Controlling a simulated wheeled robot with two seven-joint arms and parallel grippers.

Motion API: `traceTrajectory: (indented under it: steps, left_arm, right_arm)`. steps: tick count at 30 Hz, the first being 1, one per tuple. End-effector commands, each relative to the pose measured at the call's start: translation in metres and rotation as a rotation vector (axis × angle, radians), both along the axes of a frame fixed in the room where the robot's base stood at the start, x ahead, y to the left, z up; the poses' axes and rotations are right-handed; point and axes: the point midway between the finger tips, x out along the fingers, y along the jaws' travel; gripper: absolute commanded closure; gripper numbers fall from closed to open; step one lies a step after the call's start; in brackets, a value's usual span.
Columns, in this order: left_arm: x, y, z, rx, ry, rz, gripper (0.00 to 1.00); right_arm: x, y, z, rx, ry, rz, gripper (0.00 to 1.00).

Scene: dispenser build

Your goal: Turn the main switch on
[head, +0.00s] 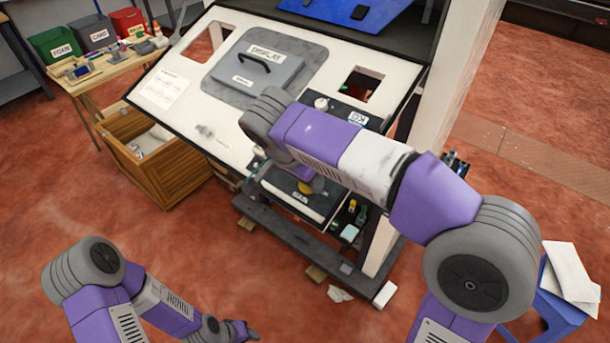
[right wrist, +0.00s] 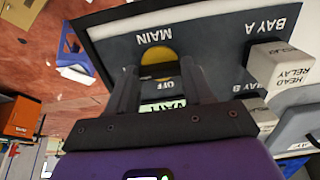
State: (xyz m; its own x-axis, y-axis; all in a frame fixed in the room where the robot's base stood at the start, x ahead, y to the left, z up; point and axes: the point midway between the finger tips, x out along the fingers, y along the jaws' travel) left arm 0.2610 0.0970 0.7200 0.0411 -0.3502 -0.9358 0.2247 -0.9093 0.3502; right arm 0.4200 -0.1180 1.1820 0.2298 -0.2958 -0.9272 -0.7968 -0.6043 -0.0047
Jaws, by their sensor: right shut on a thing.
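The main switch is a yellow round dial with a dark middle bar (right wrist: 157,58) on a dark panel (right wrist: 215,50), under the inverted MAIN label in the right wrist view. An OFF label sits beside the dial. My right gripper (right wrist: 160,76) has its two dark fingers on either side of the dial, shut on the switch. In the head view a bit of yellow (head: 304,188) shows below my right arm, which hides most of the gripper. My left gripper (head: 243,332) hangs low at the bottom edge, away from the panel; its finger gap is unclear.
A white HEAD RELAY block (right wrist: 281,70) stands beside the BAY A and BAY B labels. A sloped white board (head: 340,50) rises above the lower panel. A wooden crate (head: 165,170) and blue stool (head: 560,305) stand on the red floor. The floor between the crate and left arm is clear.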

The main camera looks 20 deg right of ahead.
Motion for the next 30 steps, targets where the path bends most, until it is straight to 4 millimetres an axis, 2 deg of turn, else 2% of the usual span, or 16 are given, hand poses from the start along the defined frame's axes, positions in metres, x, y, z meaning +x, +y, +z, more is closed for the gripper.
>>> traceTrajectory:
  steps: [2, 3, 8, 17, 30]
  left_arm:
    - [0.0, 0.0, 0.0, 0.0, 0.0, 0.0, 0.57]
    - [0.0, 0.0, 0.0, 0.0, 0.0, 0.0, 0.57]
    - [0.0, 0.0, 0.0, 0.0, 0.0, 0.0, 0.57]
    - [0.0, 0.0, 0.001, 0.0, 0.0, 0.0, 0.57]
    - [0.0, 0.0, 0.019, 0.0, 0.0, 0.0, 0.57]
  right_arm:
    - [0.001, 0.0, 0.001, 0.002, -0.004, -0.003, 0.79]
    - [0.001, 0.0, 0.001, 0.002, -0.004, -0.003, 0.46]
    - [0.0, 0.0, 0.001, 0.001, -0.003, -0.002, 0.23]
    - [0.0, 0.001, 0.003, 0.001, -0.002, 0.0, 0.23]
    - [-0.014, 0.02, 0.063, 0.003, -0.004, 0.0, 0.23]
